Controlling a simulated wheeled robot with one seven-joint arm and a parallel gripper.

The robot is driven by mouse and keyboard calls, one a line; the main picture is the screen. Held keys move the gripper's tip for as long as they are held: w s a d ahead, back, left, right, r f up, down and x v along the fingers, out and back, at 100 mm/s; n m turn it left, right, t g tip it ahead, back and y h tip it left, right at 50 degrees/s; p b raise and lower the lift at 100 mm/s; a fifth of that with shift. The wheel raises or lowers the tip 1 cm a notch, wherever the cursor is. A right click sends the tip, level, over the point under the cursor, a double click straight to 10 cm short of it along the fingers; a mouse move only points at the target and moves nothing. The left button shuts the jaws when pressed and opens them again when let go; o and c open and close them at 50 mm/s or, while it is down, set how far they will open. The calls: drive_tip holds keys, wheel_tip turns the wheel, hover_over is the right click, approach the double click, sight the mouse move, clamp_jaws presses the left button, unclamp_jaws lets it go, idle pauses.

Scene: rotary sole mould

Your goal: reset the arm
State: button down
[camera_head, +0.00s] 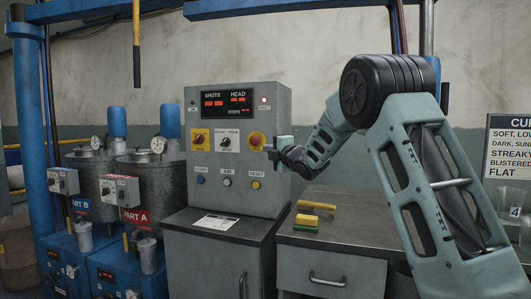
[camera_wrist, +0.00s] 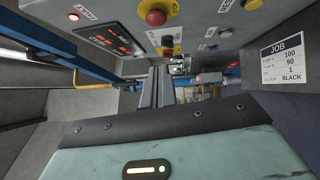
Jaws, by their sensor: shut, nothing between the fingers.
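My arm reaches in from the right in the head view, bent at a black elbow joint. My gripper (camera_head: 272,153) is at the right edge of the grey control box (camera_head: 228,165), near its red stop button on a yellow base (camera_head: 256,140). I cannot tell whether it touches the box. In the wrist view my gripper (camera_wrist: 161,75) shows its two dark fingers shut together with nothing held between them. The control panel (camera_wrist: 205,45) fills the top of that view, with a red button (camera_wrist: 157,15) close to the fingers.
A cabinet with a job sheet (camera_head: 215,222) stands under the box. A bench (camera_head: 345,235) to its right bears a yellow-and-green block (camera_head: 307,221) and a yellow-handled item (camera_head: 317,205). Tanks (camera_head: 150,180) and blue posts (camera_head: 30,120) stand left. A sign (camera_head: 509,148) hangs right.

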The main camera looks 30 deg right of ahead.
drive_tip(key=shift+a, duration=0.1)
drive_tip(key=s+a+f+m+g+y+p, duration=0.1)
drive_tip(key=s+a+f+m+g, duration=0.3)
drive_tip(key=a, duration=0.5)
drive_tip(key=s+a+f+m+g+p, duration=0.1)
drive_tip(key=s+a+f+g+p, duration=0.15)
drive_tip(key=s+a, duration=0.5)
drive_tip(key=s+a+f+m+g+y, duration=0.1)
drive_tip(key=s+a+f+m+g, duration=0.2)
drive_tip(key=a, duration=0.8)
drive_tip(key=s+a+f+m+g+p, duration=0.1)
drive_tip(key=s+a+f+g, duration=0.2)
drive_tip(key=s, duration=0.5)
drive_tip(key=s+a+f+m+g+p, duration=0.1)
drive_tip(key=s+a+f, duration=0.2)
drive_tip(key=s+a, duration=0.35)
drive_tip(key=s+f+g, duration=0.1)
drive_tip(key=s+g, duration=0.1)
drive_tip(key=s, duration=0.9)
drive_tip(key=s+d+f+m+g+h+p, duration=0.1)
drive_tip(key=s+g, duration=0.2)
drive_tip(key=s, duration=0.7)
drive_tip(key=shift+s+d+f, duration=0.15)
drive_tip(key=shift+s+f, duration=0.1)
drive_tip(key=shift+s, duration=0.1)
drive_tip(key=shift+g, duration=0.25)
